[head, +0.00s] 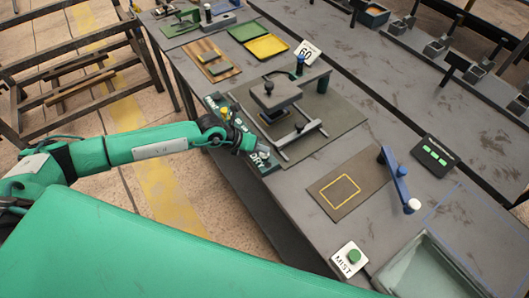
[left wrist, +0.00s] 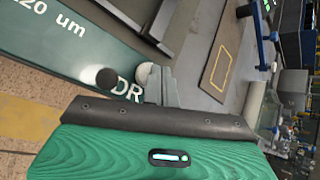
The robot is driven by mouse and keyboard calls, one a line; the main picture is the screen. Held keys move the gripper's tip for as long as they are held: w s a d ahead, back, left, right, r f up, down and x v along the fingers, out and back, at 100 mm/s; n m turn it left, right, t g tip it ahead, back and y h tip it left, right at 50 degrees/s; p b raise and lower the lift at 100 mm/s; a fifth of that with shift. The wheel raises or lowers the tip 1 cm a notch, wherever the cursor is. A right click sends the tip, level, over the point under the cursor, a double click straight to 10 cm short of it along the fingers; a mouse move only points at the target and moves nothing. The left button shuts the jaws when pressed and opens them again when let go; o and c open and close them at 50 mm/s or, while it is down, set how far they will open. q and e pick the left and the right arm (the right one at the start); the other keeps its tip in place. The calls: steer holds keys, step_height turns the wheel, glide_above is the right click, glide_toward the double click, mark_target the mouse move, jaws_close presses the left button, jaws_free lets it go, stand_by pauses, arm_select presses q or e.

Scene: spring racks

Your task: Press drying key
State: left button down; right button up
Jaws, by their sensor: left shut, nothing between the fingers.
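The green key panel (head: 225,118) lies along the near edge of the bench, with the lettering "DRY" at its lower end. In the left wrist view the panel (left wrist: 60,40) shows "120 um" and a partly covered "DR". A dark round key (left wrist: 107,78) sits beside that lettering. A pale round piece (left wrist: 148,74) sits right at my fingertips; I cannot tell whether they touch it. My left gripper (head: 262,151) is shut and empty over the DRY end of the panel; its fingers also show in the left wrist view (left wrist: 160,84). My right gripper is not in view.
A press-like fixture (head: 275,95) with rails stands just beyond the panel. A mat with a yellow outline (head: 340,190), a blue lever (head: 397,180) and a MIST key (head: 353,257) lie to the right. A yellow tray (head: 266,47) is farther back.

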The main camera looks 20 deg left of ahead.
mark_target(261, 154)
arm_select(q)
steer(key=shift+f+b, duration=0.35)
steer(key=shift+f, duration=0.2)
stand_by(0.6)
steer(key=shift+r+p, duration=0.9)
steer(key=shift+r, duration=0.15)
step_height(261, 154, up, 5)
steer(key=p, duration=0.4)
stand_by(0.6)
